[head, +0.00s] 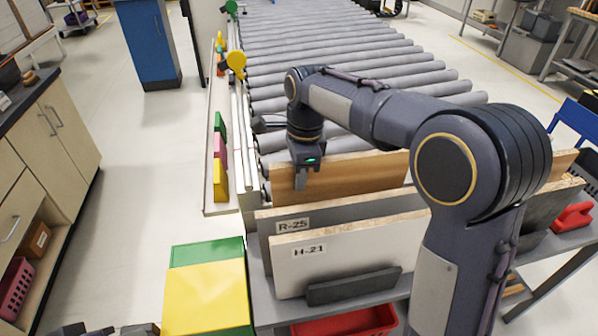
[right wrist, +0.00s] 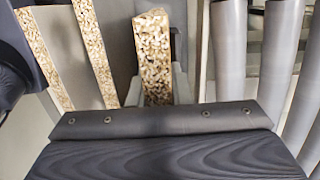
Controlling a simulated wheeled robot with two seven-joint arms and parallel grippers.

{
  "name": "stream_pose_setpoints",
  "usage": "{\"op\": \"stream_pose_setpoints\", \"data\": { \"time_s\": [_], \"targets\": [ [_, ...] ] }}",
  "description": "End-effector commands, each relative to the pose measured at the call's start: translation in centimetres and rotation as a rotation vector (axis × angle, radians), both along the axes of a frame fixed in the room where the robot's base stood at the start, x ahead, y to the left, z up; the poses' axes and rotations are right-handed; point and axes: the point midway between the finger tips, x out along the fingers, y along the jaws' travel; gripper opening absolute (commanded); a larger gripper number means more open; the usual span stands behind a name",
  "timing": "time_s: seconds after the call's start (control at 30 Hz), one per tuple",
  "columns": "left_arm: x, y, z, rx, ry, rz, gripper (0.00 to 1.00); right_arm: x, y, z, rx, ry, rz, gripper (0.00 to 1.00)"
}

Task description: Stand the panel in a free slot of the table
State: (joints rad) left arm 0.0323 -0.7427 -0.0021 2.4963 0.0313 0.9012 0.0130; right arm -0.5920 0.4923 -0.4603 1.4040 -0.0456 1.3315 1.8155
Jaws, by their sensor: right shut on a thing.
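The brown wood-faced panel (head: 350,178) stands upright on edge at the near end of the roller conveyor, just behind the grey panel. My right gripper (head: 301,180) points down and is shut on its top edge near the left end. In the right wrist view the panel's chipboard edge (right wrist: 152,60) lies between the fingers. The panel's lower edge is hidden, so I cannot tell whether it rests in a slot. The grey panel R-25 (head: 350,216) and white panel H-21 (head: 345,258) stand on the slotted table (head: 262,300). Dark parts at the bottom left edge may be my left gripper.
The roller conveyor (head: 330,50) runs away behind the panel. A dark block (head: 352,286) stands before H-21, and a red bin (head: 345,322) lies below. Yellow and green boxes (head: 205,295) stand at the left. My right arm covers the table's right part.

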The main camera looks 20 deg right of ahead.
Motion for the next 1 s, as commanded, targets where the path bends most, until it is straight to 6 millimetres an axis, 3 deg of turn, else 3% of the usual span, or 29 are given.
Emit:
{"op": "stream_pose_setpoints", "data": {
  "time_s": [0.17,0.2,0.4,0.73,1.0],
  "targets": [
    [0.0,0.0,0.0,0.000,0.000,0.000,0.36,0.1,0.0,0.2,0.000,-0.004,0.001,0.00],
    [0.0,0.0,0.0,0.000,0.000,0.000,0.36,0.1,0.0,0.2,0.000,-0.004,0.001,0.19],
    [0.0,0.0,0.0,0.000,0.000,0.000,0.36,0.0,0.0,0.1,0.000,-0.003,0.000,0.43],
    [0.0,0.0,0.0,0.000,0.000,0.000,0.36,0.0,0.0,0.5,0.001,-0.001,0.000,0.43],
    [0.0,0.0,0.4,0.000,0.000,0.000,0.36,0.1,-0.4,4.9,0.001,-0.004,0.001,0.43]
  ]
}}
